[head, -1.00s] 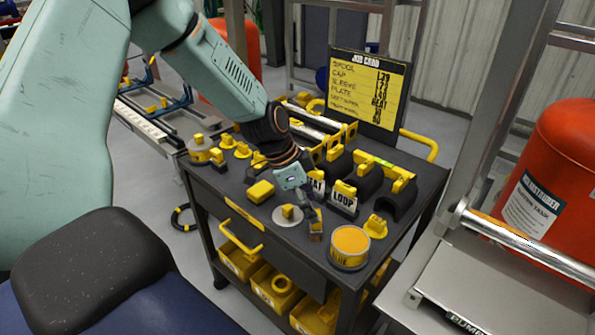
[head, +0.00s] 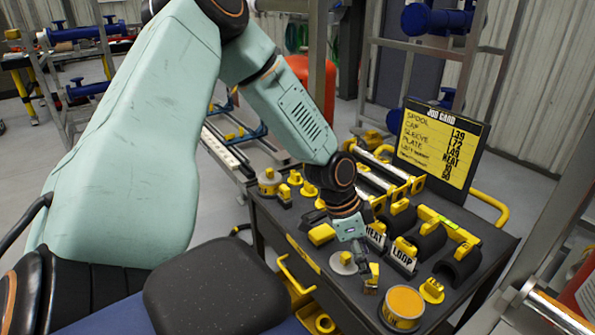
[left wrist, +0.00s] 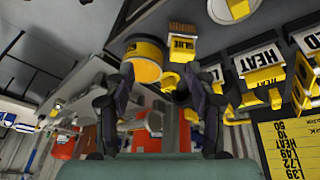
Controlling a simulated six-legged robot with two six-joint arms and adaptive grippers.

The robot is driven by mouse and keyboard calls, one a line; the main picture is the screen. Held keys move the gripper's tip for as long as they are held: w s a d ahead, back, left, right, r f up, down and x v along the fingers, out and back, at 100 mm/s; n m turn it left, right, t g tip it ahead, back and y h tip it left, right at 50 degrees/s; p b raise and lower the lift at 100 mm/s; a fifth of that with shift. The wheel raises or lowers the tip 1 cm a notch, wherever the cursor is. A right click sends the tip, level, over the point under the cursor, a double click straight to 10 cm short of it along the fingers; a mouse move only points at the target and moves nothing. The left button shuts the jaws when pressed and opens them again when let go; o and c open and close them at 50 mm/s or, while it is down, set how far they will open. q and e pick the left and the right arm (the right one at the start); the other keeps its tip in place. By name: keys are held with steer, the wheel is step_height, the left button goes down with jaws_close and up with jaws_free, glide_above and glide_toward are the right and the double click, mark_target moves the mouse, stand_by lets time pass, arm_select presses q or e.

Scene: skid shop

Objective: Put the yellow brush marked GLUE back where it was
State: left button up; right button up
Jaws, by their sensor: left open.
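My left gripper (head: 361,262) is over the dark cart top, pointing down, with its fingers apart. The yellow brush marked GLUE (head: 374,272) shows as a small yellow piece right at the fingertips, partly hidden. In the left wrist view, which is upside down, the GLUE label is on a yellow block (left wrist: 183,47) just beyond the fingers (left wrist: 158,80). I cannot tell whether a finger touches the brush. My right gripper is not in view.
The HEAT sign (head: 374,237) and LOOP sign (head: 403,254) stand close behind the gripper. A silver disc with a yellow knob (head: 344,263) and a yellow block (head: 321,234) lie left of it. The job card (head: 440,145) stands at the back. The cart is crowded.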

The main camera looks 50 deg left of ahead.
arm_select(q)
steer(key=s+d+f+n+g+y, duration=0.1)
steer(key=s+d+f+n, duration=0.25)
steer(key=s+f, duration=0.3)
steer(key=s+d+f+n+g, duration=0.1)
steer(key=s+d+f+n, duration=0.1)
steer(key=s+d+f, duration=0.4)
steer(key=s+a+f+n+y, duration=0.1)
steer(key=s+f+n+y, duration=0.1)
steer(key=s, duration=1.2)
steer(key=shift+s+f+n+g, duration=0.15)
steer(key=shift+f+n+g, duration=0.3)
steer(key=shift+n, duration=0.2)
